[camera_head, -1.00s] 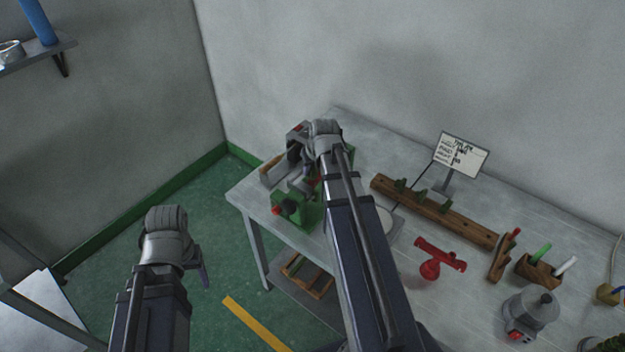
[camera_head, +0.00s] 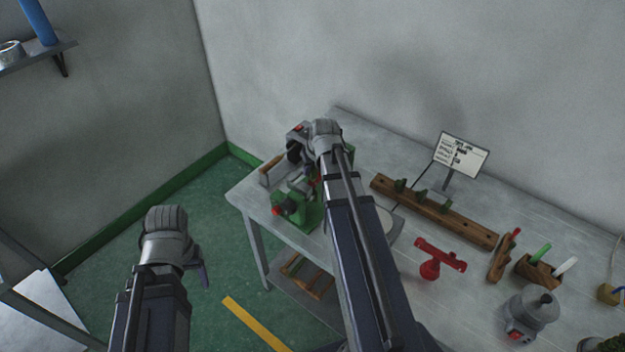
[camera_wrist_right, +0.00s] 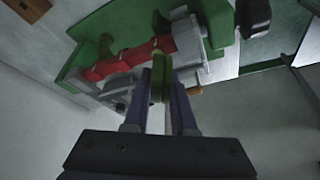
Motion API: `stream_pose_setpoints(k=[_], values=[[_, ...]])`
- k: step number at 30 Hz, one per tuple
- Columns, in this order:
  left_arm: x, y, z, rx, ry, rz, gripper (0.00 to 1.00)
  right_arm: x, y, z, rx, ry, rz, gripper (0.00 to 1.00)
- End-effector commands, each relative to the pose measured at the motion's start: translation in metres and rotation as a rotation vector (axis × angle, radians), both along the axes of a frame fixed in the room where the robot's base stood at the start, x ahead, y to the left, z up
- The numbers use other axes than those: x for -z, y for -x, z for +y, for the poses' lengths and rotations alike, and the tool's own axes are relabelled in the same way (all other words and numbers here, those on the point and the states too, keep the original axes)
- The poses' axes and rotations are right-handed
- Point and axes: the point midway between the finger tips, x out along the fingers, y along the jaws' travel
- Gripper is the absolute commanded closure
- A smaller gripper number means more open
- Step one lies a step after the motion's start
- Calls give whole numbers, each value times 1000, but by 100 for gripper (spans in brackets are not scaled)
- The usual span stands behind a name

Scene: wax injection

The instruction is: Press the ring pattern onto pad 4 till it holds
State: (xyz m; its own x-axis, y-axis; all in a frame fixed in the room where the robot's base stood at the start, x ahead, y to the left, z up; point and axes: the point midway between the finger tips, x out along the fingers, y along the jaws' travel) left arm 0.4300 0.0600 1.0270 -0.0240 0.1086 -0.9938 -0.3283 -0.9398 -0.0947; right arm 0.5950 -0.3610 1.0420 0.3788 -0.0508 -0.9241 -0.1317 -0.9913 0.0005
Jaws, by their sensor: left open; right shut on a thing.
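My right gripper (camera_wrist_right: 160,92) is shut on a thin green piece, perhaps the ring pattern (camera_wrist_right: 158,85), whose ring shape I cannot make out. In the right wrist view it is close to a red bar (camera_wrist_right: 125,60) on a green and grey machine; I cannot tell whether they touch. In the head view my right wrist covers part of this green machine (camera_head: 298,209) at the table's left end. My left gripper (camera_head: 204,275) is open, low at the left, away from the table. I cannot make out any numbered pad.
A wooden rack (camera_head: 450,221) with green pieces stands behind, next to a sign (camera_head: 461,156). A red stand with a crossbar (camera_head: 430,265), a wooden block with pens (camera_head: 538,271) and a grey pot (camera_head: 532,310) stand on the table's right. Floor left of the table (camera_head: 240,198) is clear.

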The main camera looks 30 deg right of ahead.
Motion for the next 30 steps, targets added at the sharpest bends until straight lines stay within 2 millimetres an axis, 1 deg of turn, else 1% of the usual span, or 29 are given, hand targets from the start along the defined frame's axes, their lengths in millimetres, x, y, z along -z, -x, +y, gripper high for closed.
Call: stream_pose_setpoints(k=[8, 9, 17, 23, 30], values=[[0, 0, 0, 0, 0, 0, 34, 1, 1, 0, 0, -1, 3, 100], [0, 0, 0, 0, 0, 0, 34, 1, 1, 0, 0, -1, 3, 72], [0, 0, 0, 0, 0, 0, 34, 0, 0, 0, 0, 0, 1, 42], [0, 0, 0, 0, 0, 0, 34, 0, 0, 0, 0, 0, 1, 40], [0, 0, 0, 0, 0, 0, 34, 0, 0, 0, 0, 0, 0, 13]])
